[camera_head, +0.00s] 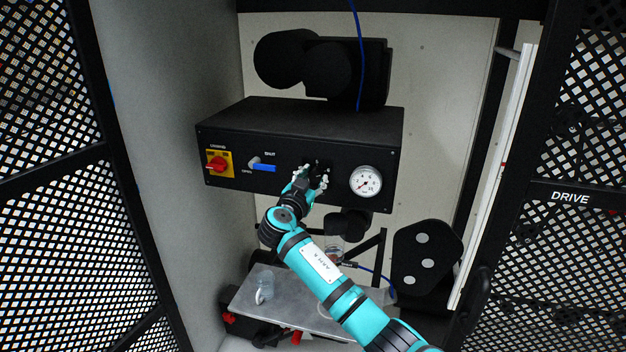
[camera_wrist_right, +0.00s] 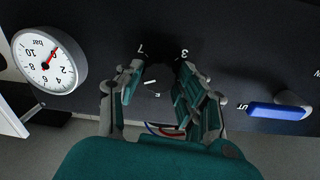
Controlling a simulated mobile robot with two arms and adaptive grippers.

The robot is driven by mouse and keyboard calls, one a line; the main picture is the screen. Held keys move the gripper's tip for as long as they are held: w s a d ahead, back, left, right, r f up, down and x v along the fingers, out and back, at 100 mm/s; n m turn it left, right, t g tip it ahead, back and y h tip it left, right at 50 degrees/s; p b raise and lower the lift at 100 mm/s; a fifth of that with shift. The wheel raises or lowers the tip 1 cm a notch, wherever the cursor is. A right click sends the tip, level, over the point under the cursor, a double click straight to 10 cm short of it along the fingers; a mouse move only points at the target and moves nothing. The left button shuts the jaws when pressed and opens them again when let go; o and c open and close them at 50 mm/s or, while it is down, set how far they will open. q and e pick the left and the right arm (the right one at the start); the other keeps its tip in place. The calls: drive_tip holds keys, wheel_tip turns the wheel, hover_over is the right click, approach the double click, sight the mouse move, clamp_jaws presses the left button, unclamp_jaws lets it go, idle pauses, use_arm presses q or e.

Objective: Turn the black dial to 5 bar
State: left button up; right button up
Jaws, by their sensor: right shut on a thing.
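The black dial (camera_wrist_right: 160,74) is on the front of a black control box (camera_head: 300,128). In the right wrist view it sits between my right gripper's fingers, with scale figures 7 and 3 beside it and a short white mark on its face. My right gripper (camera_wrist_right: 160,95) is shut on the dial; it also shows in the head view (camera_head: 317,175), where it mostly hides the dial. A round white gauge (camera_head: 365,182) marked in bar is right of the dial; it also shows in the right wrist view (camera_wrist_right: 48,60). Its red needle points near the low end. My left gripper is out of view.
A blue-handled lever (camera_head: 263,167) between SHUT and OPEN labels and a red knob (camera_head: 217,163) on yellow are left of the dial. A grey shelf (camera_head: 245,298) is below. Black mesh panels (camera_head: 60,180) stand at both sides.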

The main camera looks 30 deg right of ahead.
drive_tip(key=n+b, duration=0.2)
drive_tip(key=n, duration=0.1)
drive_tip(key=shift+f, duration=0.15)
drive_tip(key=n, duration=0.2)
drive_tip(key=shift+n+b, duration=0.35)
drive_tip(key=shift+n, duration=0.05)
drive_tip(key=n, duration=0.3)
drive_tip(key=shift+n+t, duration=0.3)
drive_tip(key=shift+n, duration=0.1)
drive_tip(key=shift+n+p, duration=0.5)
drive_tip(key=shift+n, duration=1.5)
drive_tip(key=o, duration=1.1)
drive_tip(key=shift+o, duration=0.2)
